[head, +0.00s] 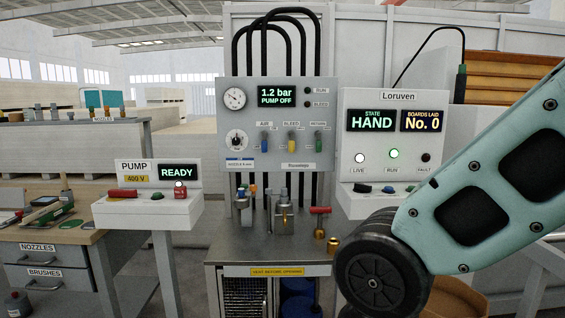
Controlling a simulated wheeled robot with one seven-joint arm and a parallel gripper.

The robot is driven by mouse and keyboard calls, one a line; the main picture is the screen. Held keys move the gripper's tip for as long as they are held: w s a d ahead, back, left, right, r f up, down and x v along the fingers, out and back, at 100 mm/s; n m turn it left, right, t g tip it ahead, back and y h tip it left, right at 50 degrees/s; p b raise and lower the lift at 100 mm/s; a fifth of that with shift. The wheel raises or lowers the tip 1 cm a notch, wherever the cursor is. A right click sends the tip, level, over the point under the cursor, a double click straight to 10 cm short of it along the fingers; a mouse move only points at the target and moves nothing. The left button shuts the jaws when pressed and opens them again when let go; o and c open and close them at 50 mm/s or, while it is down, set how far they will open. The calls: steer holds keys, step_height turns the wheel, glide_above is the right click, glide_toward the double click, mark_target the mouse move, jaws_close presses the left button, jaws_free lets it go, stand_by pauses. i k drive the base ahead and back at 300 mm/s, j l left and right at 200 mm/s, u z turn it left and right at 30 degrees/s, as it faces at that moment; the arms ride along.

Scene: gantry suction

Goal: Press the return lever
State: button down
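The return lever (318,137) is a small green-tipped lever at the right end of a row of three on the grey pump panel (310,95). Its small label above seems to read RETURN. To its left are the yellow bleed lever (291,137) and the blue air lever (264,138). The panel display (275,96) reads 1.2 bar, PUMP OFF. All three levers look roughly upright; their exact setting is too small to tell. My pale green arm fills the lower right, well apart from the lever. My gripper is not in view.
A metal bench (245,243) with brass fittings and a red-handled valve (320,222) stands below the panel. The Loruven console (394,98), reading HAND, is on the right, partly behind my arm. The pump box (146,207), reading READY, is on the left.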

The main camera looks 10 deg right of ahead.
mark_target(319, 146)
steer(key=i, duration=1.25)
steer(key=u, duration=0.1)
